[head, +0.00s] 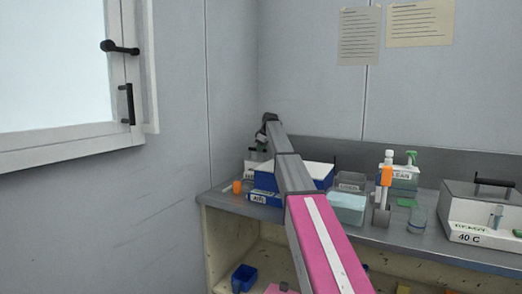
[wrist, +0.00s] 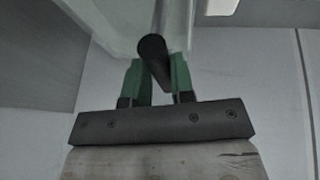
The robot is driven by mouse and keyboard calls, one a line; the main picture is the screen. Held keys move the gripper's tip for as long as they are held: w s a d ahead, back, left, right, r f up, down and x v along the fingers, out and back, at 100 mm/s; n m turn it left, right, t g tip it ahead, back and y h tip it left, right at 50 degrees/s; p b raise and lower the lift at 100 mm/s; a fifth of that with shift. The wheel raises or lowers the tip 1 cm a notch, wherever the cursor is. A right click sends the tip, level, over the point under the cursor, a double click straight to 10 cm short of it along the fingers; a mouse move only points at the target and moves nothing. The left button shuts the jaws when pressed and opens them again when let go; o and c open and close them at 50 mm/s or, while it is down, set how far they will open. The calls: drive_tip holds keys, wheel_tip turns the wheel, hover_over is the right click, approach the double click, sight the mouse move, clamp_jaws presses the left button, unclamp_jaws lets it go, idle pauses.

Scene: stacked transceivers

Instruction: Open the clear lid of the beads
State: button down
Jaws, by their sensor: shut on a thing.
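In the wrist view the green fingers of my gripper (wrist: 157,68) are closed around a dark round bar (wrist: 153,47), which looks like a handle. The bar runs along a pale, see-through panel (wrist: 115,22) that looks like the clear lid. A box with a partly covered label (head: 257,170) stands there behind the arm and may be the beads container. Its lid and contents cannot be made out.
A blue-sided box (head: 318,176) lies close beside my arm. To the right are a clear teal tub (head: 346,207), an upright orange-and-white tool (head: 387,178), a glass (head: 418,218) and a 40 C box (head: 482,216).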

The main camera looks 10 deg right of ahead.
drive_tip(key=shift+w+d+r+g+y, duration=0.2)
drive_tip(key=shift+w+r, duration=0.1)
drive_tip(key=shift+r, duration=0.15)
drive_tip(key=shift+w+d+r+g+y, duration=0.2)
drive_tip(key=shift+w+r, duration=0.1)
drive_tip(key=shift+r, duration=0.15)
drive_tip(key=w+d+r, duration=0.3)
drive_tip(key=w+d, duration=0.6)
drive_tip(key=w, duration=0.4)
drive_tip(key=shift+w+d, duration=0.15)
drive_tip(key=shift+d, duration=0.25)
drive_tip(key=shift+w+d, duration=0.2)
drive_tip(key=c, duration=1)
unclamp_jaws()
drive_tip(key=shift+w+f, duration=0.1)
drive_tip(key=shift+s+r, duration=0.2)
